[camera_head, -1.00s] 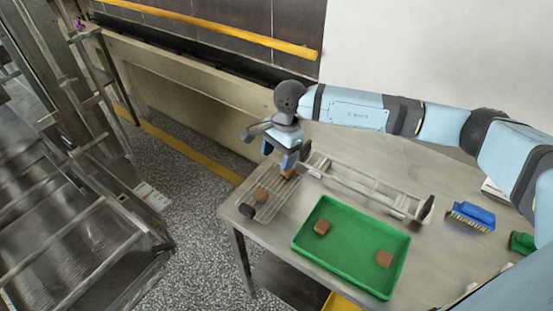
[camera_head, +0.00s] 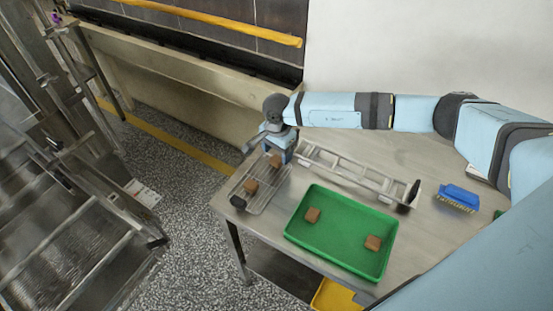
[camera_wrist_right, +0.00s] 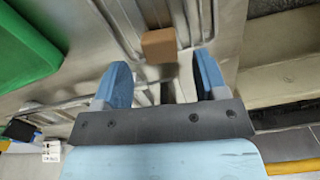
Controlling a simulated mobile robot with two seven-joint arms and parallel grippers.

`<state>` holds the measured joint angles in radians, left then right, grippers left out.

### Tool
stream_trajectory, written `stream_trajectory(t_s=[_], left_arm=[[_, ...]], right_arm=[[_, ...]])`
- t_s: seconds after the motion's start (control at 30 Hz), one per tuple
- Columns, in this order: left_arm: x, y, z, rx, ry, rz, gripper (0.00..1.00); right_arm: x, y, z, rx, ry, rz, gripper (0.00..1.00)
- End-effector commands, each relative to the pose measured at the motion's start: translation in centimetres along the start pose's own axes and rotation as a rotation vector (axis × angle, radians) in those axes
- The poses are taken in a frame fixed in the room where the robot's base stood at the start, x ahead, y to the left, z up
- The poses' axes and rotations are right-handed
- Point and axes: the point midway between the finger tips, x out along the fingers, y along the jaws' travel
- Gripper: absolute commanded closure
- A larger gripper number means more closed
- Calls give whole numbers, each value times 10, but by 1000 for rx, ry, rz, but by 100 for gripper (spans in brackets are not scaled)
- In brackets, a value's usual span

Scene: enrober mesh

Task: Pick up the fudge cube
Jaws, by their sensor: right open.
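Two brown fudge cubes lie on the wire mesh rack (camera_head: 268,200) at the table's left end. The nearer cube (camera_head: 250,186) stands clear of the gripper. The farther cube (camera_head: 274,161) is right at my right gripper (camera_head: 277,152). In the right wrist view, one cube (camera_wrist_right: 159,46) shows just beyond the fingertips of the right gripper (camera_wrist_right: 163,62), in line with the gap. The blue fingers are apart with nothing held. My left gripper is out of view.
A green tray (camera_head: 342,200) holding two more brown cubes (camera_head: 312,215) (camera_head: 373,243) stands right of the rack. A metal frame (camera_head: 350,172) lies behind the tray. A blue brush (camera_head: 458,197) is at the right. Bare table lies between tray and brush.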

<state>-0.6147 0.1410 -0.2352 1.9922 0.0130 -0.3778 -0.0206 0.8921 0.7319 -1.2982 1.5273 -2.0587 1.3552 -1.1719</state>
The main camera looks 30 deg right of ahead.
Motion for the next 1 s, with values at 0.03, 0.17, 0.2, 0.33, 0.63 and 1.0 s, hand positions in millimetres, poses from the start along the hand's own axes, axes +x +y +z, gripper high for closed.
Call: stream_trajectory(t_s=[0.03, 0.17, 0.2, 0.33, 0.63, 1.0], left_arm=[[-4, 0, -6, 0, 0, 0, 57], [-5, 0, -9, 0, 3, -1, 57], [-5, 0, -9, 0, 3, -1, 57], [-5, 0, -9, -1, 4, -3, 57], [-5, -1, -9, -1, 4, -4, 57], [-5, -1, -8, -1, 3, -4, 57]], right_arm=[[5, 0, 0, 2, 0, 3, 34], [24, 0, 0, 1, -1, 1, 34], [27, 0, 0, 1, -1, 1, 34], [31, 0, -1, 0, -1, -1, 34], [30, 0, -1, 1, -1, -1, 71], [29, 0, -1, 1, -1, -1, 78]])
